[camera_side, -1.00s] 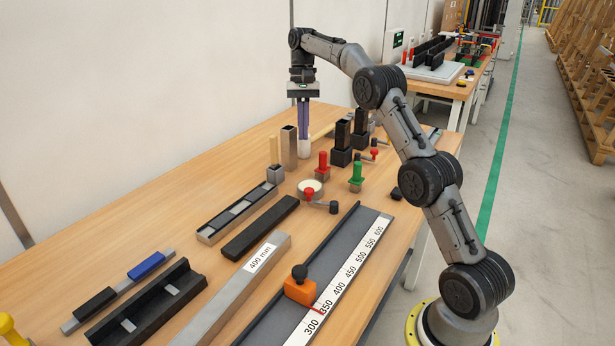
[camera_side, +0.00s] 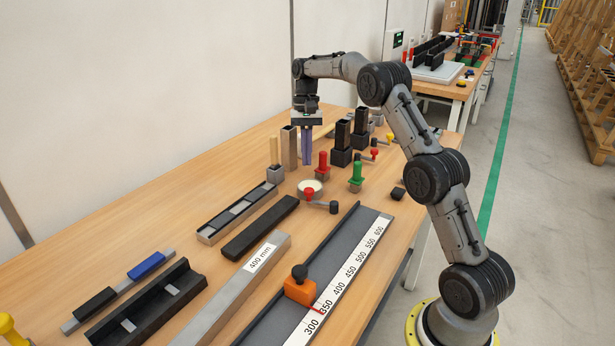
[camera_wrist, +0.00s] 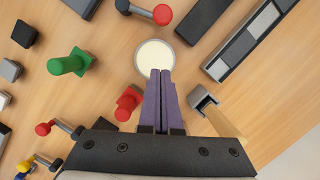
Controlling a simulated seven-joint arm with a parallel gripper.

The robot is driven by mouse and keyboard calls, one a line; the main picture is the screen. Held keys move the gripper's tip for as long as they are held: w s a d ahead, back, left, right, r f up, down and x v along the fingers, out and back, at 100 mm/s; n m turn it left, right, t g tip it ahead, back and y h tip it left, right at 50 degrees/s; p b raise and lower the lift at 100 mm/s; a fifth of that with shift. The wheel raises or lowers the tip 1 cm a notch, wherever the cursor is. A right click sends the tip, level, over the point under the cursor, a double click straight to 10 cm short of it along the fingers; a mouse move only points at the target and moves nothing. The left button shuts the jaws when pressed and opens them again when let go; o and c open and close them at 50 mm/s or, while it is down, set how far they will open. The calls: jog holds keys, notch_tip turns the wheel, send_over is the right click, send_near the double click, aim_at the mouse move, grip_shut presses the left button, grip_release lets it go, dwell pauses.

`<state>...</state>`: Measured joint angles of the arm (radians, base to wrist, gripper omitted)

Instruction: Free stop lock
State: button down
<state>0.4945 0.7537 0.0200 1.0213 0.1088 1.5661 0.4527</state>
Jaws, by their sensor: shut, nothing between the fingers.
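The orange stop (camera_side: 297,291) sits on the dark rail (camera_side: 345,240) beside the white number scale (camera_side: 350,272), close to the 350 mark. A black knob (camera_side: 299,271) stands on top of it, and a thin red pointer reaches over the scale. My gripper (camera_side: 307,164) is far behind the stop, above the back part of the bench, pointing down. Its purple fingers are together and empty; they also show in the wrist view (camera_wrist: 160,72). The stop is outside the wrist view. I cannot tell whether its lock is tight.
A cream-topped round pot (camera_side: 311,186), a red-handled lever (camera_side: 320,202), a red peg (camera_side: 323,162) and a green peg (camera_side: 356,172) stand between gripper and rail. Black upright tubes (camera_side: 342,138) stand right of the gripper. A long 400 mm bar (camera_side: 240,287) lies left of the rail.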

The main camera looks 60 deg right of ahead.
jog(key=x, duration=0.3)
jog(key=shift+s+a+f, duration=0.1)
jog(key=shift+a+f, duration=0.05)
jog(key=shift+f, duration=0.2)
jog(key=shift+s+a, duration=0.55)
jog(key=shift+a, duration=0.25)
jog(key=shift+s+a, duration=0.55)
jog(key=shift+a, duration=0.25)
jog(key=shift+a, duration=0.1)
jog(key=shift+a+n, duration=0.2)
jog(key=shift+n, duration=0.2)
